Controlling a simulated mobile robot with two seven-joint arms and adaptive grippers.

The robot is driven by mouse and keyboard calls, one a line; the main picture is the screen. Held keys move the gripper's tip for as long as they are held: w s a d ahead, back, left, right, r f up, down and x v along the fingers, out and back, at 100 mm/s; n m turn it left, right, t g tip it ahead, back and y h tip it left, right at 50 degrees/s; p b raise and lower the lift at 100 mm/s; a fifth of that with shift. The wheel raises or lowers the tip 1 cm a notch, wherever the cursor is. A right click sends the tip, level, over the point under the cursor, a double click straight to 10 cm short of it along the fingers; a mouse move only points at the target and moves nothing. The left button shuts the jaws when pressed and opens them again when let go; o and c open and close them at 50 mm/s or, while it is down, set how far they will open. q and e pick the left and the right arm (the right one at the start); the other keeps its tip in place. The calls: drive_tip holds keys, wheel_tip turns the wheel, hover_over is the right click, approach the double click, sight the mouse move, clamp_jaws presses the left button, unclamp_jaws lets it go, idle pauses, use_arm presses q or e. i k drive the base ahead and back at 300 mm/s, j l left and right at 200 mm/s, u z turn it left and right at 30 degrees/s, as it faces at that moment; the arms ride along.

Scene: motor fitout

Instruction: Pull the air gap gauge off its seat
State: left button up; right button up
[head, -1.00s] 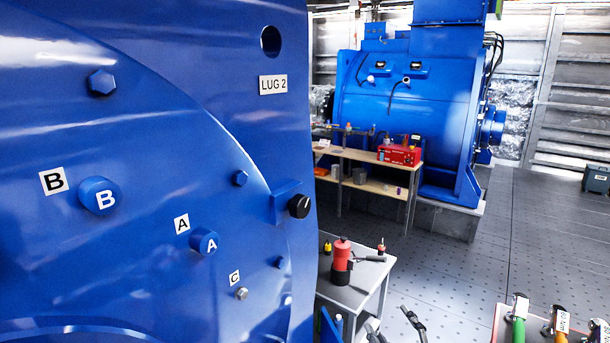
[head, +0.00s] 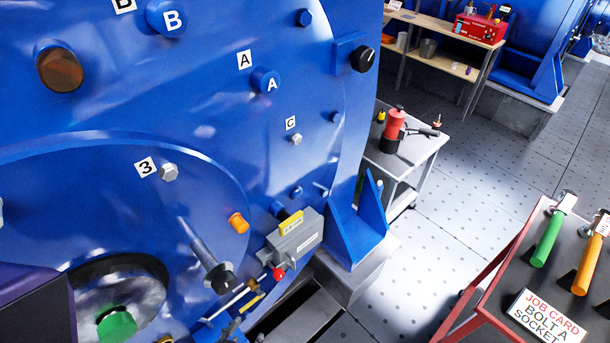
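I cannot clearly pick out the air gap gauge. Small parts on the blue motor face (head: 200,120) include an orange plug-like piece (head: 238,222), a grey rod with a dark end (head: 205,255) and a green piece (head: 117,325) at the round shaft opening, lower left. A grey box (head: 295,240) with a yellow label sits to the right of the rod. My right gripper is not seen.
A red-framed cart (head: 480,305) with green and orange handled tools and a job card stands at lower right. A small white table (head: 415,150) holds a red and black tool. A blue bracket (head: 360,220) juts out beside the grey box. Open floor lies between.

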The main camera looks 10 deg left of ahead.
sight(288, 222)
drive_tip(key=k+l+u, duration=0.75)
drive_tip(key=k+j, duration=0.1)
